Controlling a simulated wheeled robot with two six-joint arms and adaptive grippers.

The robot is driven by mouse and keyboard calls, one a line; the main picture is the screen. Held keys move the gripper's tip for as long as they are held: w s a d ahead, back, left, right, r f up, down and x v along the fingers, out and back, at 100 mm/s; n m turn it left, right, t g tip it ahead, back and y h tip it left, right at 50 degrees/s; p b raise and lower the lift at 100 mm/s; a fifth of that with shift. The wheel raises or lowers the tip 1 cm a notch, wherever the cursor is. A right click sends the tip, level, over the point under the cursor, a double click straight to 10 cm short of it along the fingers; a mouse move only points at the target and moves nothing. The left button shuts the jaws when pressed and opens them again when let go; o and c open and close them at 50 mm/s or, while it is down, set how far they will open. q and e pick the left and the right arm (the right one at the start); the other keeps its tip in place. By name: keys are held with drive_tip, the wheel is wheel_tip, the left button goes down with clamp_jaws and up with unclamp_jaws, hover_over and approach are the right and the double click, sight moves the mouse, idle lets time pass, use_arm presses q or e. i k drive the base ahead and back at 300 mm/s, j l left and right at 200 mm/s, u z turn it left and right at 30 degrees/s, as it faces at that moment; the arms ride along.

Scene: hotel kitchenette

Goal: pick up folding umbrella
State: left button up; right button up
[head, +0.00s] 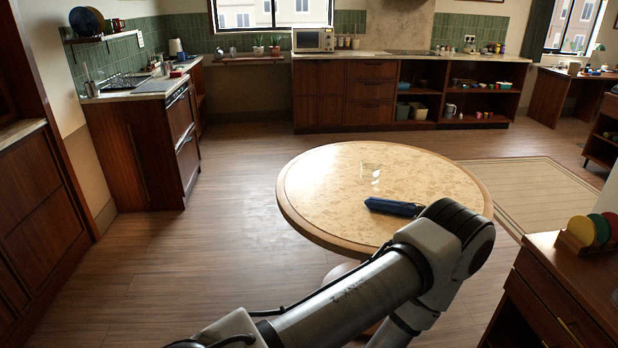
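A dark blue folding umbrella (391,207) lies on the round table (325,180), right of the table's middle. Its right end meets the outline of my arm's joint in the picture, so that end may be partly hidden. One of my arms reaches in from the bottom of the head view and bends in front of the table's near right side. Its lower part turns down toward the bottom edge. Neither of my grippers shows in this view.
A clear glass (371,171) stands on the table behind the umbrella. A wooden cabinet (560,290) with a rack of coloured discs (590,232) is at the right. Kitchen counters line the back and left. The floor left of the table is clear.

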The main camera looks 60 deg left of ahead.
sight(404, 207)
drive_tip(key=u, duration=1.3)
drive_tip(key=z, duration=0.35)
drive_tip(key=i+j+z, duration=0.2)
drive_tip(key=j+z, duration=0.2)
drive_tip(key=i+j+z, duration=0.1)
drive_tip(key=j+z, duration=0.3)
drive_tip(key=i+j+z, duration=0.1)
drive_tip(key=j+z, duration=0.3)
drive_tip(key=k+j, duration=0.15)
drive_tip(key=j, duration=0.25)
drive_tip(key=k+j, duration=0.1)
drive_tip(key=j, duration=0.3)
drive_tip(key=k+j+z, duration=0.1)
drive_tip(key=j, duration=0.35)
